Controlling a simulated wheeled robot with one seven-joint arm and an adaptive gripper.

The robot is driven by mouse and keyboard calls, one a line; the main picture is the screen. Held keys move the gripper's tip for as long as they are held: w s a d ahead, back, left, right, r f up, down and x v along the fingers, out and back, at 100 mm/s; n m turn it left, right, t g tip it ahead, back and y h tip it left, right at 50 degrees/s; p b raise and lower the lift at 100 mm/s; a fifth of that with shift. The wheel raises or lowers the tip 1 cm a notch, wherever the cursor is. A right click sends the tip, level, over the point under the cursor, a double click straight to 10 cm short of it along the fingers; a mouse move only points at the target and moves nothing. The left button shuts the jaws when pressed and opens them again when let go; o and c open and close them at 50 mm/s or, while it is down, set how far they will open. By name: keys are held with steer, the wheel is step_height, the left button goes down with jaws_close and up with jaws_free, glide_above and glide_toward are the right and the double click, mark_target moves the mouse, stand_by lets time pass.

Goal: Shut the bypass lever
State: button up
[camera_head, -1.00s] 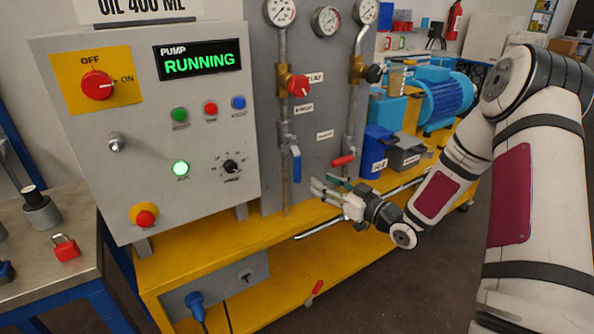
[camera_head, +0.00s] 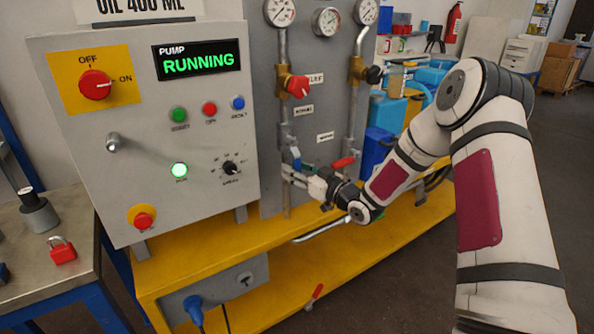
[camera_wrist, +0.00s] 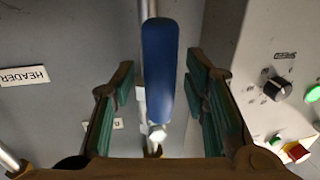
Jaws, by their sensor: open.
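A blue-handled lever (camera_head: 296,156) sits on the left pipe of the grey panel and hangs down along the pipe. The nearby label (camera_head: 303,110) is too blurred to read for sure, so I cannot confirm that this is the bypass lever. My gripper (camera_head: 290,173) is at this lever and hides its lower part. In the wrist view the blue handle (camera_wrist: 158,70) lies between my open fingers (camera_wrist: 160,105), with a visible gap on each side. A red-handled lever (camera_head: 343,162) sits on the right pipe, just above my wrist.
A red knob (camera_head: 298,87) is higher on the left pipe. The control box (camera_head: 130,200) stands close on the left, with knobs and buttons; its display reads RUNNING. The yellow bench (camera_head: 225,240) is below my gripper. A label reading HEADER (camera_wrist: 24,76) shows in the wrist view.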

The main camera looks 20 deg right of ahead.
jaws_close()
steer(key=shift+w+d, duration=0.1)
steer(key=shift+d, duration=0.05)
steer(key=w+d+r+n+h+b, duration=0.1)
steer(key=d+r+n+h+b, duration=0.1)
steer(key=n, duration=0.6)
steer(key=w+d+r+n+h+b, duration=0.1)
steer(key=d+r+n+h+b, duration=0.1)
steer(key=d+r+n+b, duration=0.3)
steer(key=shift+w+d+r+n+g+b, duration=0.15)
steer(key=shift+r+n+g+b, duration=0.25)
steer(key=shift+n+b, duration=1.45)
steer(key=shift+r+m+b, duration=0.1)
steer(key=shift+m+b, duration=0.25)
steer(key=shift+b, duration=0.15)
jaws_free()
